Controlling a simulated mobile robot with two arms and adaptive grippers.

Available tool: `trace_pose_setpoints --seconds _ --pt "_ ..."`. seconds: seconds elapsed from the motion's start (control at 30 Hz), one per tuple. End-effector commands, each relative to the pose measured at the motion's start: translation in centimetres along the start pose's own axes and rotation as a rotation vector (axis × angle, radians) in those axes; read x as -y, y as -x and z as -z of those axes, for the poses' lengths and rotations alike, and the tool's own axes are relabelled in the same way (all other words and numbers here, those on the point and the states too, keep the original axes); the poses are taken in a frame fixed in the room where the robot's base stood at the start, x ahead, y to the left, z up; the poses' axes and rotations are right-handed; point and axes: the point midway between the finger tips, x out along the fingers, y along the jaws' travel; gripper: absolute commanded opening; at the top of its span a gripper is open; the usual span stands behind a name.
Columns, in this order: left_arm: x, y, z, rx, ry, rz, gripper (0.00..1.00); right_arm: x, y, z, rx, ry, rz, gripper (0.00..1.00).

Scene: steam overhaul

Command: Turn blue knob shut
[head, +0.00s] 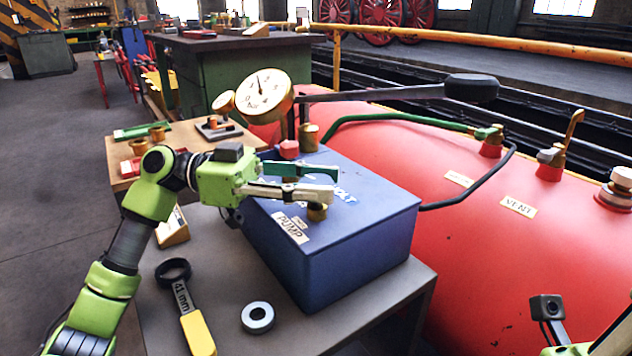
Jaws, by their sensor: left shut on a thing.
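The blue knob (347,196) is on top of the blue pump box (372,221), mostly hidden by my left gripper. My left gripper (337,182) reaches in from the left over the box, one dark green finger and one pale finger, its tips at the knob. It is shut on the knob, though the contact itself is hard to see. A brass fitting (317,211) shows just below the pale finger. Only part of my right arm shows at the bottom right; its fingers are out of view.
A red knob (289,149) and a pressure gauge (265,95) stand behind the box. A long black-handled lever (472,88) extends over the red boiler (480,235). A yellow-handled 41 mm wrench (197,332) and a metal ring (257,318) lie on the grey table.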

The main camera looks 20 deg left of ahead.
Motion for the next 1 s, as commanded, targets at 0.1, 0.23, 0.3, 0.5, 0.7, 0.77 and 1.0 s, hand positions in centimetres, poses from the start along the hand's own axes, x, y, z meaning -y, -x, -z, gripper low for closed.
trace_pose_setpoints --seconds 0.1,0.23,0.3,0.5,0.7,0.77,1.0 --pt "0.12 0.04 0.3 -0.005 0.0 -0.036 0.12 -0.02 0.0 -0.07 0.006 -0.001 -0.002 0.0" --pt "0.11 0.05 0.25 -0.004 0.0 -0.059 0.12 -0.02 -0.02 -0.04 0.006 -0.001 -0.002 0.0" --pt "0.1 0.05 0.23 -0.003 0.0 -0.065 0.12 -0.02 -0.01 -0.03 0.005 -0.001 -0.002 0.0" --pt "0.1 0.06 0.18 -0.003 0.0 -0.069 0.12 -0.02 0.09 -0.06 0.007 -0.001 -0.003 0.0" --pt "0.1 0.06 0.17 -0.003 0.0 -0.069 0.12 -0.03 0.2 -0.14 0.011 -0.002 -0.004 0.0" --pt "0.1 0.06 0.15 -0.003 0.0 -0.069 0.49 -0.03 0.22 -0.16 0.012 -0.002 -0.004 0.0" --pt "0.06 0.03 0.06 -0.001 0.001 -0.07 0.51 -0.03 0.26 -0.18 0.013 -0.002 -0.004 0.0"
